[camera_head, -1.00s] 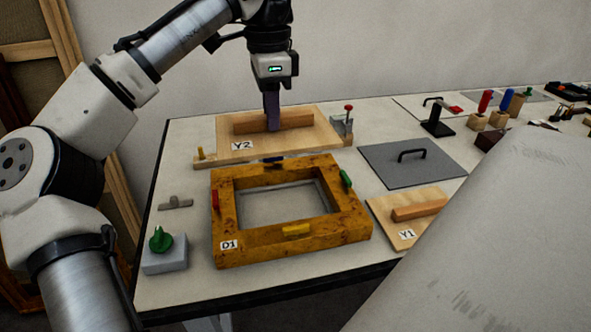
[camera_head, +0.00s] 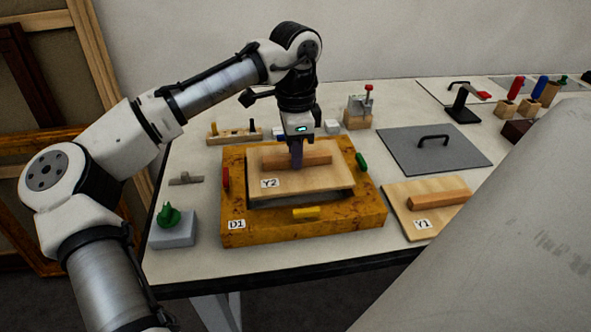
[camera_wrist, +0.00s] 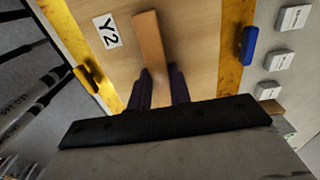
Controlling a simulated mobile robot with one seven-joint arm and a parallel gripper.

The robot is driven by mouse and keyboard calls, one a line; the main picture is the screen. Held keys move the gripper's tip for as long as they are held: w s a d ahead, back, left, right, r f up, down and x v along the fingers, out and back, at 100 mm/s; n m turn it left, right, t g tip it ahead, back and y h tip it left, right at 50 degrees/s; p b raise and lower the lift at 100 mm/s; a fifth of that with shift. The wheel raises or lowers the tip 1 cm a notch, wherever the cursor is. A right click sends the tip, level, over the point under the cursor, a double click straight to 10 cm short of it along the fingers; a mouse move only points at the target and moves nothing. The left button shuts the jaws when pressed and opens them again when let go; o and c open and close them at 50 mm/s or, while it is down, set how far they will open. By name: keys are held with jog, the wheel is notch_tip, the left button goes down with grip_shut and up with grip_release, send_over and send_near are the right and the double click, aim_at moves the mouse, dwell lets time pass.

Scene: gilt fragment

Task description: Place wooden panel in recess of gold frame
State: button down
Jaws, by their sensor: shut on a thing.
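The wooden panel Y2 (camera_head: 333,180) is pale and flat, with a raised wooden bar (camera_head: 314,158) as its handle. My gripper (camera_head: 297,166) is shut on this bar from above. In the wrist view both dark fingers (camera_wrist: 161,84) straddle the bar, with the panel (camera_wrist: 195,65) below. The panel is over the recess of the gold frame D1 (camera_head: 270,234), roughly level. A dark band shows under its front edge, so it looks raised there. The frame carries red (camera_head: 226,180), green (camera_head: 361,162) and yellow (camera_head: 306,213) tabs; a blue tab (camera_wrist: 248,45) shows in the wrist view.
Panel Y1 (camera_head: 398,200) lies right of the frame, with a grey plate (camera_head: 395,147) behind it. A green knob on a grey block (camera_head: 173,236) and a metal fitting (camera_head: 186,179) stand left. A peg rack (camera_head: 228,138) and a clamp stand (camera_head: 358,118) are behind.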

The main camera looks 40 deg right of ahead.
aim_at(295, 172)
jog(key=shift+f, duration=2.5)
jog(key=shift+f, duration=0.2)
jog(key=c, duration=1.3)
grip_release()
jog(key=shift+r, duration=0.1)
notch_tip(295, 172, up, 12)
jog(key=shift+r, duration=0.1)
